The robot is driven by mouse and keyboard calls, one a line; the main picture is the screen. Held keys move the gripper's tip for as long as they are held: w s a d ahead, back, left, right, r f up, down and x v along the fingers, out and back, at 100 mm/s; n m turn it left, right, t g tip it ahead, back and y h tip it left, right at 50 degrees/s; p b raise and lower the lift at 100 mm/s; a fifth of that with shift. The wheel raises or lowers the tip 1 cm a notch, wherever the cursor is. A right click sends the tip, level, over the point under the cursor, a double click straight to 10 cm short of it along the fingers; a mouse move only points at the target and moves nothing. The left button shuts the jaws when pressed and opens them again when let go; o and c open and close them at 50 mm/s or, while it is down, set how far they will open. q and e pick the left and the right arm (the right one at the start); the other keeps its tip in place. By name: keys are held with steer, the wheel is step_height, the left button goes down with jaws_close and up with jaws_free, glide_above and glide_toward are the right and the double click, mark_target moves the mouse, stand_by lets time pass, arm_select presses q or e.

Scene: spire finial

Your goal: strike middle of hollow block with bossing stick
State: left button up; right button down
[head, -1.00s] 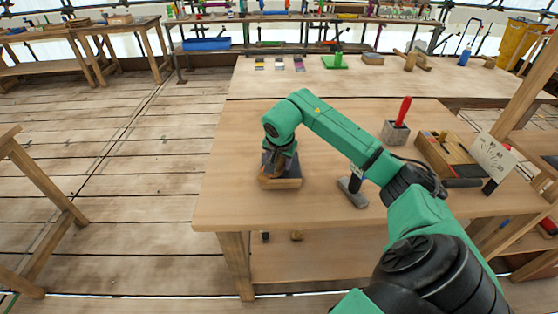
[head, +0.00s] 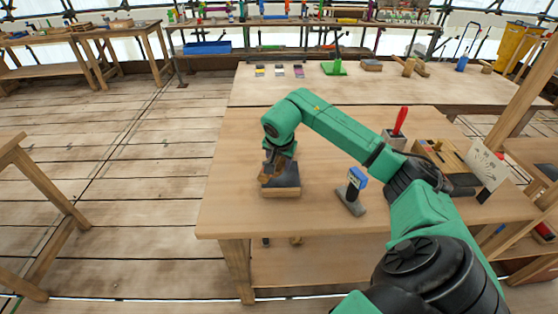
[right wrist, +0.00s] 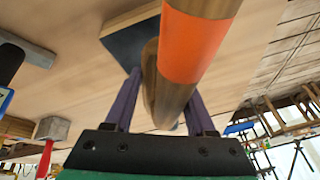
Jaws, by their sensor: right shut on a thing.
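The hollow block (head: 281,193) is a low wooden block on the near table, with a dark grey sheet (head: 288,176) over its top. The sheet also shows in the right wrist view (right wrist: 124,48), partly hidden by the stick. My right gripper (head: 275,163) is above the block's left side. It is shut on the bossing stick (right wrist: 162,85), a brown wooden stick with an orange band. In the head view the stick is small and mostly hidden by the gripper. Whether it touches the sheet I cannot tell. My left gripper is not in view.
A blue-topped tool on a grey base (head: 350,205) stands right of the block, near my right forearm. A red-handled tool in a grey block (head: 395,138), a wooden box (head: 452,152) and a white card (head: 486,167) are further right. The table's left part is clear.

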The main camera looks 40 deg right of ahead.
step_height(320, 180, down, 4)
steer(key=b, duration=0.3)
steer(key=shift+f, duration=0.15)
steer(key=shift+r, duration=0.25)
step_height(320, 180, up, 4)
steer(key=p, duration=0.4)
steer(key=shift+r, duration=0.2)
steer(key=shift+f, duration=0.15)
steer(key=shift+f, duration=0.15)
steer(key=shift+f, duration=0.1)
